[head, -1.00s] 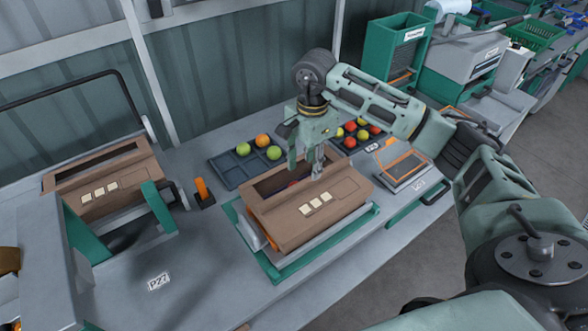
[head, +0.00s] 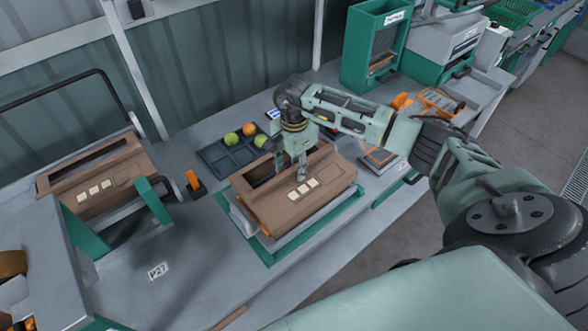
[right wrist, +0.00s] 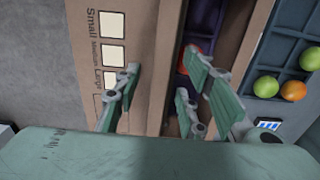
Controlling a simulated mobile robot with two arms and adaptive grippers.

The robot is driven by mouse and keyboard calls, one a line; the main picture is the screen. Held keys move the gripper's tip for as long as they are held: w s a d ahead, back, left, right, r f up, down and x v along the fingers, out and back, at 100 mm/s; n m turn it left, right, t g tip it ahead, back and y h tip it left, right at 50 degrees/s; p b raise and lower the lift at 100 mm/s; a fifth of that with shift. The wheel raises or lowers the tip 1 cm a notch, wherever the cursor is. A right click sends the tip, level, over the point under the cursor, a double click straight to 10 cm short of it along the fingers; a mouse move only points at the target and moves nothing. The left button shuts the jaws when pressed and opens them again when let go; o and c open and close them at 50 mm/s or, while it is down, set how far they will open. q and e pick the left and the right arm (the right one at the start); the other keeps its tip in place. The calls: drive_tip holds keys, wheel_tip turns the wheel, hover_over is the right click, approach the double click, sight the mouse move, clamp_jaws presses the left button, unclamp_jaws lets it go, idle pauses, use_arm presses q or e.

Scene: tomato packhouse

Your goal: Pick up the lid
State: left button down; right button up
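A brown cardboard lid (head: 268,209) with three cream squares and a long opening sits on the box in the green frame, at the middle of the head view. In the right wrist view the lid (right wrist: 140,48) shows the words Small, Medium and Large beside its squares. A red tomato shows through the opening. My right gripper (head: 302,176) points down over the lid, between the squares and the opening. In the right wrist view my right gripper (right wrist: 160,96) is open, its fingers apart on either side of a brown strip. Contact cannot be told. My left gripper is out of view.
A second brown cardboard piece (head: 60,206) with cream squares rests on a stand at left. A dark tray (head: 216,166) with green and orange tomatoes lies behind the box. An orange-topped upright part (head: 193,181) stands left of it. The grey bench front is clear around the P27 label.

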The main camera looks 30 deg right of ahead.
sight(294, 167)
clamp_jaws()
drive_tip(key=shift+w+r, duration=0.1)
idle(0.3)
drive_tip(key=shift+r+b, duration=0.5)
wheel_tip(294, 167, up, 2)
drive_tip(key=shift+r+b, duration=0.2)
drive_tip(key=shift+b, duration=0.6)
drive_tip(key=s+d+r+b, duration=0.5)
drive_tip(key=s+d+r, duration=0.2)
drive_tip(key=s+d, duration=0.1)
wheel_tip(294, 167, up, 7)
drive_tip(key=p, duration=0.5)
drive_tip(key=shift+d, duration=0.25)
drive_tip(key=shift+f, duration=0.1)
